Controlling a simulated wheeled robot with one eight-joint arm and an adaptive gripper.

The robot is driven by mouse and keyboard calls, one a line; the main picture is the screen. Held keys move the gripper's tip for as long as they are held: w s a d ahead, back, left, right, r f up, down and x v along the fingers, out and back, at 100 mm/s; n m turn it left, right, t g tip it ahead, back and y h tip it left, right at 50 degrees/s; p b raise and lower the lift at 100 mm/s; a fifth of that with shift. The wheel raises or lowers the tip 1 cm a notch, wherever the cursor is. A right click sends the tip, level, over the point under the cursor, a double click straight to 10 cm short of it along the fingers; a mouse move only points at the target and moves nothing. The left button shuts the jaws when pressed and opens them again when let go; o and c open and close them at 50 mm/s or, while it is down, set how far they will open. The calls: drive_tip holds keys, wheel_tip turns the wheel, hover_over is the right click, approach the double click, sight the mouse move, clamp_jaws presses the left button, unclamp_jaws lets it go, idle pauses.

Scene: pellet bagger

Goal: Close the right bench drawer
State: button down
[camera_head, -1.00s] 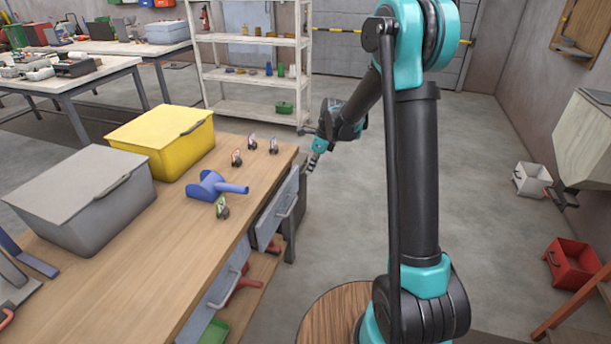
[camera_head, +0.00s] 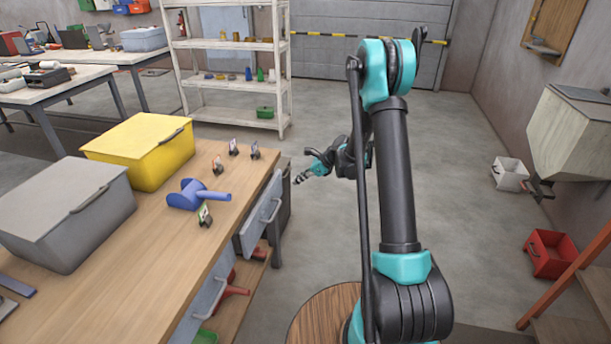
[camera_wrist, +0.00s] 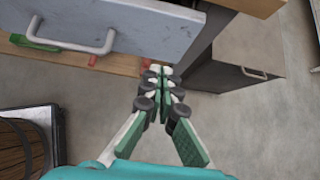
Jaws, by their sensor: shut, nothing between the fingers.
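The right bench drawer (camera_head: 261,213) is at the far end of the workbench (camera_head: 150,285). It has a grey front and a pale bar handle, and its front stands out a little from the bench edge, so it looks partly open. In the wrist view, the drawer front (camera_wrist: 135,28) with its handle fills the upper left. My gripper (camera_head: 297,180) is in front of the bench's far corner, apart from the drawer. In the wrist view, my gripper (camera_wrist: 155,72) has its fingers together and empty, below and right of the handle. Contact is not visible.
A second drawer (camera_head: 203,305) is nearer on the bench. A grey cabinet (camera_wrist: 235,55) with a handle stands beside the drawer. A yellow bin (camera_head: 140,150), a grey bin (camera_head: 65,210) and a blue scoop (camera_head: 190,195) are on the bench.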

sight(278, 175)
drive_tip(key=shift+w+a+f, duration=0.25)
drive_tip(key=shift+w+a, duration=0.05)
drive_tip(key=shift+a, duration=0.6)
drive_tip(key=shift+w+a+f, duration=0.25)
drive_tip(key=shift+a+f, duration=0.05)
drive_tip(key=shift+a, duration=0.6)
drive_tip(key=shift+w+a+f, duration=0.25)
drive_tip(key=shift+w+a, duration=0.05)
drive_tip(key=shift+a, duration=0.6)
drive_tip(key=shift+w+a, duration=0.25)
drive_tip(key=shift+a, duration=0.5)
drive_tip(key=shift+w+a, duration=0.25)
drive_tip(key=shift+a, duration=0.55)
drive_tip(key=shift+w+a, duration=0.25)
drive_tip(key=shift+a, duration=0.5)
drive_tip(key=shift+r, duration=0.1)
